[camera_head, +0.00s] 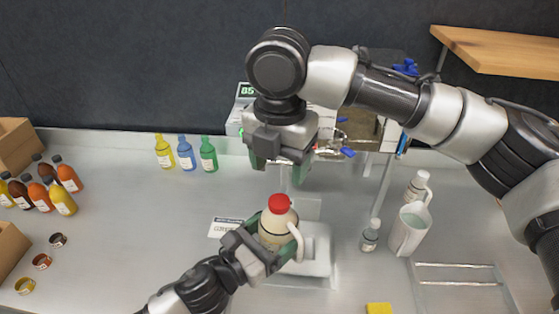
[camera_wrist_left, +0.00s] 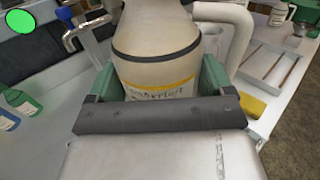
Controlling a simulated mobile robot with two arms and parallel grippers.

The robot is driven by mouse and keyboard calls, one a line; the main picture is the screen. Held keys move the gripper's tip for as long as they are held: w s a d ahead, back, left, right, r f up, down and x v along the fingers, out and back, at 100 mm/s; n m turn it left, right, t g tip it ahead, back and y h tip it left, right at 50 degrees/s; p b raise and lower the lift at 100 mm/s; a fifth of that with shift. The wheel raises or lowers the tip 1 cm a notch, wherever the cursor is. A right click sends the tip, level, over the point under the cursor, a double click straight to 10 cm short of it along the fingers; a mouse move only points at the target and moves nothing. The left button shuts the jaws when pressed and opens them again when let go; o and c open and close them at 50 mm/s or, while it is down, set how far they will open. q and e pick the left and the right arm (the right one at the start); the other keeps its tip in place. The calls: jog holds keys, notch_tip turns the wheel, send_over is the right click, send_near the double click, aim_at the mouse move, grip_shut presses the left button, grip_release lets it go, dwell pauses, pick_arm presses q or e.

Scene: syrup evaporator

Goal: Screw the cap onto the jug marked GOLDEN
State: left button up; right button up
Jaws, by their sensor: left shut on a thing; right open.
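A cream jug (camera_head: 272,230) with a side handle stands upright on or just above a pale tray (camera_head: 318,258). My left gripper (camera_head: 262,252) is shut around its body. A red cap (camera_head: 279,203) sits on top of the neck; I cannot tell how tight. In the left wrist view the jug (camera_wrist_left: 158,40) fills the middle, with a dark ring and a yellow-striped label; the lettering is not clear, and the cap is out of frame. My right gripper (camera_head: 281,165) is open and empty, pointing down above the cap, apart from it.
Yellow, blue and green bottles (camera_head: 186,153) stand at the back. Several dark-capped bottles (camera_head: 45,187) and small round pieces (camera_head: 41,261) are at left. A white pitcher (camera_head: 408,231), another handled jug (camera_head: 418,186) and a small bottle (camera_head: 370,235) stand at right. A yellow block (camera_head: 379,309) lies in front.

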aim_at(280, 201)
jog(key=shift+f, duration=0.1)
jog(key=shift+f, duration=3.95)
jog(key=shift+c, duration=0.3)
